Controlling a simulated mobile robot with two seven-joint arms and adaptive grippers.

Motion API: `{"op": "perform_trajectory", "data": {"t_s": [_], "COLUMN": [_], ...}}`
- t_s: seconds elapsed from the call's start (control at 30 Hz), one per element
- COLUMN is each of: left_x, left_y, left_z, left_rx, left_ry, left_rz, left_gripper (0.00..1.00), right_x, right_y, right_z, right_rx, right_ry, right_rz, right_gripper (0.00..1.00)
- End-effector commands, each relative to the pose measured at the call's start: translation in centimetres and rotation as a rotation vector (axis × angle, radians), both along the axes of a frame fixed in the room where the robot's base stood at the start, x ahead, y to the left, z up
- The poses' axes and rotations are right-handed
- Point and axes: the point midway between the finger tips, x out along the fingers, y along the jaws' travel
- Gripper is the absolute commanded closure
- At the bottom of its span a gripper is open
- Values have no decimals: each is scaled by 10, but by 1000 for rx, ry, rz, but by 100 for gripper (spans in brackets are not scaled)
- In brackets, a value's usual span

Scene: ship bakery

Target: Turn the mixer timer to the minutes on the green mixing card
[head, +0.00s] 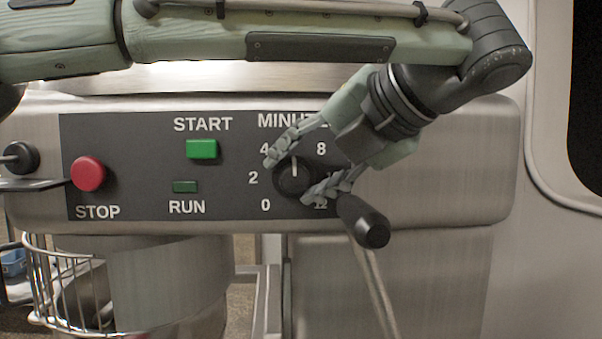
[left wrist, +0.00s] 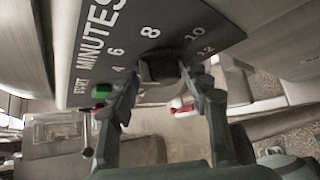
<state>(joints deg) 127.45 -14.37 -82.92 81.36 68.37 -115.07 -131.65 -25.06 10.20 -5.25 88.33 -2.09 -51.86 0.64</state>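The mixer timer knob (head: 294,178) is dark and round, with a white pointer line aimed almost straight up, between the 4 and the 8. It also shows in the left wrist view (left wrist: 159,68), below the 8. My left gripper (head: 287,180) reaches in from the upper right, its two fingers on either side of the knob. In the left wrist view its fingertips (left wrist: 158,72) lie close to both sides of the knob; I cannot tell whether they press on it. The fingers partly cover the MINUTES label and the 12. The green mixing card is not in view. My right gripper is not in view.
On the same panel (head: 230,150) are a green START button (head: 202,149), a RUN lamp (head: 185,186) and a red STOP button (head: 88,174). A lever with a black grip (head: 365,222) stands just below my gripper. A wire guard (head: 55,285) and bowl are lower left.

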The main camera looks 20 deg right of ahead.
Motion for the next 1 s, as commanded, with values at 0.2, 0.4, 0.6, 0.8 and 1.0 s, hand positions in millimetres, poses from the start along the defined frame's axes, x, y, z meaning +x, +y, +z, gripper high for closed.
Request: {"op": "perform_trajectory", "data": {"t_s": [0.2, 0.4, 0.6, 0.8, 1.0], "left_x": [0, -6, -31, -54, -61], "left_y": [-1, -3, -12, -20, -22], "left_z": [-1, 2, 19, 33, 36], "left_rx": [-1, 1, 2, 1, 0], "left_ry": [0, 0, -4, -3, 0], "left_rz": [-1, -2, -2, 0, 0], "left_gripper": [43, 43, 43, 43, 43], "right_x": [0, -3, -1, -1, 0], "right_y": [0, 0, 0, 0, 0], "right_z": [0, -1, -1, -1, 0], "right_rx": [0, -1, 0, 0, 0], "right_ry": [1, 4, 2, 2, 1], "right_rz": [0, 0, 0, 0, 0], "right_gripper": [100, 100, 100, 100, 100]}}
